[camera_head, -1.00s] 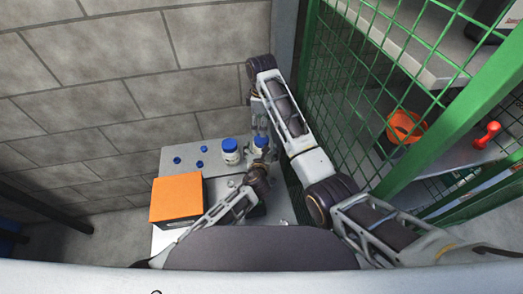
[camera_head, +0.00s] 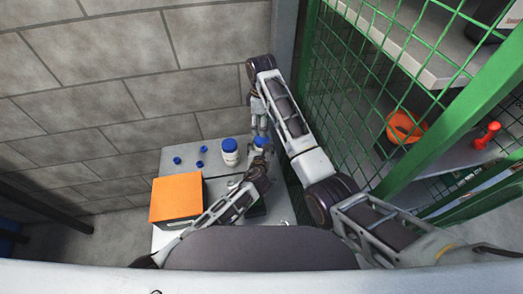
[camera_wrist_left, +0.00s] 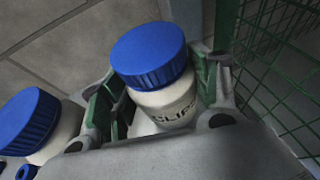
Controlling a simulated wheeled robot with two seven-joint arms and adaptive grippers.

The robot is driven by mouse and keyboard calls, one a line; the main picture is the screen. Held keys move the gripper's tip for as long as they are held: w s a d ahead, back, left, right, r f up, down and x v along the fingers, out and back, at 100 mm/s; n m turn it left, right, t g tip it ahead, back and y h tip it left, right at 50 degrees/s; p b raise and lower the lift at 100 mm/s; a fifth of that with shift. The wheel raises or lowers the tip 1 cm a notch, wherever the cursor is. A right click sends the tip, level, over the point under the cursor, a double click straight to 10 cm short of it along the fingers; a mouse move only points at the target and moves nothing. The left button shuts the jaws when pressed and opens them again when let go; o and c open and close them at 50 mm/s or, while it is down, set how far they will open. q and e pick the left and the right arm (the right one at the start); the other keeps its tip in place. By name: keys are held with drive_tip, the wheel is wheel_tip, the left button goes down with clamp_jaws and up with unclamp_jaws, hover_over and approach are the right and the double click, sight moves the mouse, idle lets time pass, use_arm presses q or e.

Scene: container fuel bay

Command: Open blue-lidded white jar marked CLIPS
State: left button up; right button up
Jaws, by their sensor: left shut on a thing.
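The white jar marked CLIPS (camera_wrist_left: 166,100) stands between the fingers of my left gripper (camera_wrist_left: 160,105), which is shut on its body. Its ribbed blue lid (camera_wrist_left: 149,53) is on the jar. In the head view the jar's blue lid (camera_head: 261,142) shows near the right end of the table, with my left gripper (camera_head: 261,158) on its near side. My right gripper (camera_head: 261,128) points down from above, close over the lid in the head view. It does not show in the left wrist view. Its fingers are too small to read.
A second blue-lidded white jar (camera_head: 230,152) stands just left. Loose blue caps (camera_head: 177,160) lie further left on the grey table (camera_head: 187,150). An orange-topped box (camera_head: 176,198) is at the table's near left. A green mesh fence (camera_head: 345,100) rises on the right, a block wall (camera_head: 130,70) behind.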

use_arm(q)
drive_tip(key=c, duration=0.7)
use_arm(e)
drive_tip(key=shift+c, duration=0.6)
use_arm(q)
drive_tip(key=shift+c, duration=1.3)
use_arm(e)
drive_tip(key=shift+c, duration=0.5)
use_arm(q)
clamp_jaws()
use_arm(e)
drive_tip(key=shift+w+d+r, duration=0.1)
drive_tip(key=shift+w+r, duration=0.05)
drive_tip(key=m, duration=0.5)
drive_tip(key=shift+m, duration=0.3)
drive_tip(key=m, duration=0.5)
drive_tip(key=shift+r, duration=0.1)
drive_tip(key=m, duration=1.1)
drive_tip(key=shift+m, duration=0.4)
